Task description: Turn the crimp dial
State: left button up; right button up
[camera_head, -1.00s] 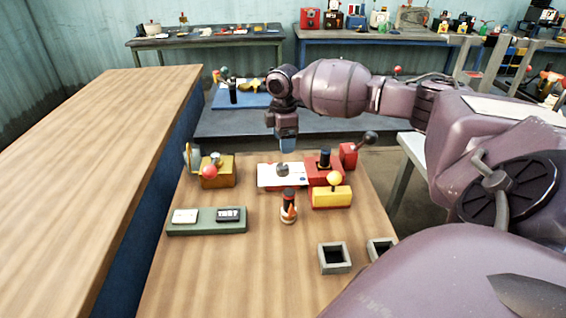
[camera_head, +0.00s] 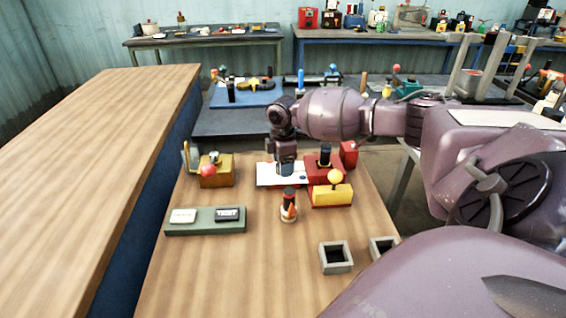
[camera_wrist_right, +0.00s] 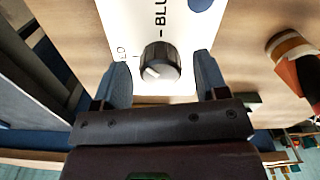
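The crimp dial (camera_wrist_right: 160,64) is a dark ribbed knob with a pale top on a white panel (camera_wrist_right: 100,18) with printed lettering. The panel also shows in the head view (camera_head: 264,181), where my right gripper hides the dial. My right gripper (camera_head: 286,172) points down over the panel. In the right wrist view its two fingers (camera_wrist_right: 158,70) are open, one on each side of the dial. Small gaps seem to remain between fingers and knob; contact cannot be told for sure. My left gripper is not in view.
A red box with a black knob (camera_head: 325,158) stands close right of the panel, with a yellow box (camera_head: 332,195) in front. An orange-and-black bottle-like piece (camera_head: 289,205) is nearby. A brass box (camera_head: 216,170) and green switch block (camera_head: 205,229) stand left.

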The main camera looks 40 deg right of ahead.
jog(key=c, duration=0.8)
jog(key=shift+r+m+p, duration=0.15)
jog(key=shift+m+p, duration=0.25)
jog(key=shift+p, duration=0.2)
jog(key=shift+r+m+p, duration=0.15)
jog(key=shift+m+p, duration=0.45)
jog(key=shift+p, duration=0.25)
jog(key=m+p, duration=0.5)
jog(key=p, duration=0.1)
jog(key=shift+s+a+p, duration=0.1)
jog(key=shift+p, duration=0.2)
jog(key=shift+f+m+p, duration=0.25)
jog(key=shift+m+p, duration=0.3)
jog(key=shift+m, duration=0.15)
jog(key=shift+p, duration=0.3)
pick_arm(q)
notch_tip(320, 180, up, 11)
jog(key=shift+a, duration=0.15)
pick_arm(e)
jog(key=shift+f+m, duration=0.1)
jog(key=shift+m, duration=0.3)
